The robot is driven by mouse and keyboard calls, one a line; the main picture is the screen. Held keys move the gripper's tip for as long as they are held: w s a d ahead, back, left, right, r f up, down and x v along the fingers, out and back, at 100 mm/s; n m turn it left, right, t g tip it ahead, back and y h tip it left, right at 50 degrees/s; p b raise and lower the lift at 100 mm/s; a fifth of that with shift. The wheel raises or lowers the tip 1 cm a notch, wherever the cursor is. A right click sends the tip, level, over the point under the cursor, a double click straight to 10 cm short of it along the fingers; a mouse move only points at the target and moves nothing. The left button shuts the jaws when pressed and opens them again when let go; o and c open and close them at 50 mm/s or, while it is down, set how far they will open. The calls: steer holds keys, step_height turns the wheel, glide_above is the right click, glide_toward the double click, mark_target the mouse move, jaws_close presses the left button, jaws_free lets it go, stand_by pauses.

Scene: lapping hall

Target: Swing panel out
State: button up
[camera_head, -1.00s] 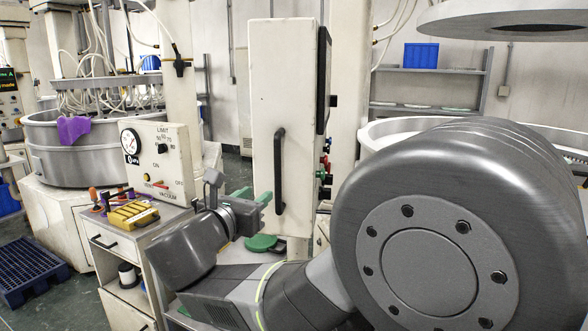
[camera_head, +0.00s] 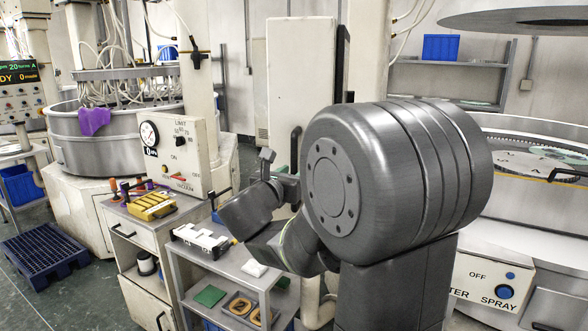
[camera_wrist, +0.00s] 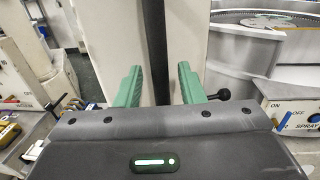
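The panel is a tall cream-white upright box (camera_head: 298,75) in the middle of the head view, with a dark screen edge on its right side. Its black handle (camera_head: 295,148) is partly hidden behind my arm. In the wrist view my gripper (camera_wrist: 159,80) is open, with two green fingers well apart. A dark upright bar (camera_wrist: 157,45) runs between the fingers against cream surfaces; I cannot tell for certain whether it is the handle or the screen edge. No finger is clearly pressed on it. In the head view my gripper is close to the panel's lower part, mostly hidden.
A gauge box (camera_head: 178,150) and a cart with a yellow block (camera_head: 152,206) stand left. A low shelf cart (camera_head: 212,262) is below my arm. A large round machine (camera_head: 530,160) stands right. A blue pallet (camera_head: 45,262) lies on the floor at left.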

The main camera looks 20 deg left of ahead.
steer(key=shift+w, duration=0.7)
jaws_close()
steer(key=shift+s+a, duration=0.1)
